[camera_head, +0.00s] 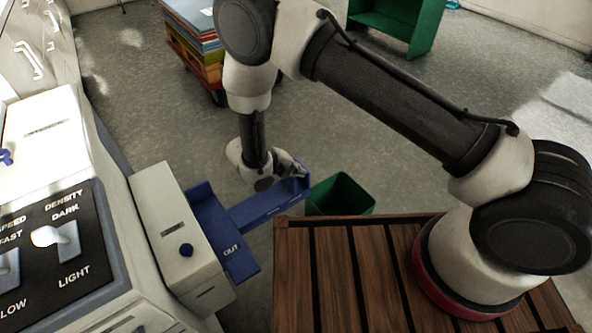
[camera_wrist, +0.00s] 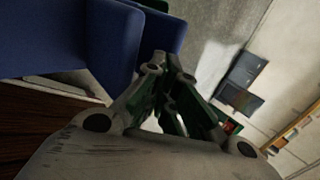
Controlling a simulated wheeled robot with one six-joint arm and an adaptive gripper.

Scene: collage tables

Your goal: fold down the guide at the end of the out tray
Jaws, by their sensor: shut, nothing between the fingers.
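The blue out tray (camera_head: 226,246), marked OUT, juts from the side of the pale machine, with a narrow blue arm running outward. The guide (camera_head: 297,187) is a blue plate standing up at the far end of that arm. My gripper (camera_head: 297,168) is at the guide, its fingers partly hidden by my wrist. In the wrist view the blue guide (camera_wrist: 113,45) fills the upper left. My gripper (camera_wrist: 167,68) shows there with its fingers together and empty, just beside the blue plate; I cannot tell whether they touch.
A green bin (camera_head: 341,192) stands on the floor just right of the guide. A slatted wooden surface (camera_head: 335,265) lies below it, under my arm's base. The machine (camera_head: 60,165) fills the left. A cart of stacked sheets (camera_head: 197,45) and a green shelf (camera_head: 400,20) stand farther back.

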